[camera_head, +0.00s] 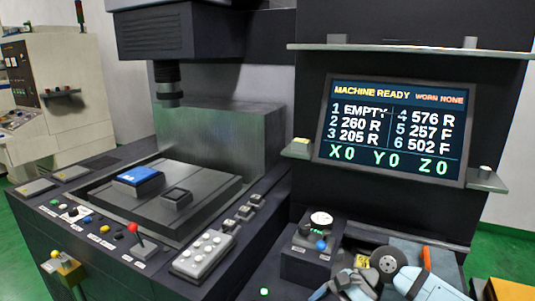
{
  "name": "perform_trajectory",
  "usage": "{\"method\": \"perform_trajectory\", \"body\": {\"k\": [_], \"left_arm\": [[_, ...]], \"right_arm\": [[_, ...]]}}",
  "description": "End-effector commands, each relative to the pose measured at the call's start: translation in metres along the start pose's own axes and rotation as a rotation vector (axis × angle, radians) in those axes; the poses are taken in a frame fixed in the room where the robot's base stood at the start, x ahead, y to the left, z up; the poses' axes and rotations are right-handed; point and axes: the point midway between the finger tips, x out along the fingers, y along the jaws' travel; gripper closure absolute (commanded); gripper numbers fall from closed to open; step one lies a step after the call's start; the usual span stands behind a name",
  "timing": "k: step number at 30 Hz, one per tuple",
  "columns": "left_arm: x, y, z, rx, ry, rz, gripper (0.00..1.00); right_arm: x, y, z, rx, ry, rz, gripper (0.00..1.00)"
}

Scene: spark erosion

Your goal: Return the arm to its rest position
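Pale blue-grey parts with blue edges (425,285) show at the bottom right edge, most likely links of my own arm. A second such part (350,286) lies left of them at the bottom edge. The picture cuts both off. No clear pair of fingertips shows, so I cannot tell whether a gripper there is open or shut. No arm comes in from the left. The spark erosion machine (215,130) fills the middle, with a blue block (138,180) and a dark square block (177,198) on its bed.
A screen (395,130) reads MACHINE READY, WORN NONE. A red-knobbed lever (134,230) and a button panel (203,254) stand at the machine's front.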

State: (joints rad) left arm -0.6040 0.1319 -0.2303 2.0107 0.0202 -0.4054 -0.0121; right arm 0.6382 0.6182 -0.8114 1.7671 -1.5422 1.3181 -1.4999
Motion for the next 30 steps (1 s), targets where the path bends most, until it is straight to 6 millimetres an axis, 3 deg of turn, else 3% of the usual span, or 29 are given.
{"method": "perform_trajectory", "body": {"k": [1, 4, 6, 9, 14, 17, 19, 20, 24, 27, 30], "left_arm": [[-0.005, 0.0, -0.008, 0.001, 0.001, -0.001, 1.0], [-0.012, 0.001, -0.015, 0.002, 0.001, -0.001, 1.0], [-0.017, 0.002, -0.018, 0.003, 0.0, -0.001, 1.0], [-0.023, 0.002, -0.024, 0.005, -0.003, -0.001, 1.0], [-0.031, 0.002, -0.035, 0.009, -0.003, -0.002, 1.0], [-0.036, 0.002, -0.042, 0.012, -0.004, -0.003, 1.0], [-0.039, 0.002, -0.046, 0.013, -0.006, -0.004, 1.0], [-0.041, 0.002, -0.048, 0.014, -0.006, -0.004, 1.0], [-0.046, 0.001, -0.055, 0.017, -0.007, -0.006, 1.0], [-0.049, 0.001, -0.059, 0.019, -0.004, -0.007, 1.0], [-0.051, 0.001, -0.061, 0.02, -0.001, -0.007, 1.0]], "right_arm": [[0.015, 0.0, 0.025, 0.113, -0.135, -0.066, 0.24], [0.032, -0.005, 0.064, 0.403, -0.422, -0.205, 0.24], [0.034, -0.009, 0.084, 0.636, -0.63, -0.285, 0.24], [0.028, -0.012, 0.097, 0.995, -0.927, -0.372, 0.24], [0.014, 0.002, 0.079, 1.61, -1.406, -0.451, 0.24], [0.012, 0.03, 0.052, 2.004, -1.713, -0.469, 0.24], [0.017, 0.06, 0.03, 2.278, -1.933, -0.469, 0.24], [0.021, 0.075, 0.022, -2.349, 1.99, 0.459, 0.24], [0.045, 0.152, -0.005, -1.882, 1.623, 0.288, 0.24], [0.062, 0.199, -0.01, -1.634, 1.442, 0.218, 0.24], [0.074, 0.228, -0.01, -1.483, 1.335, 0.181, 0.24]]}}
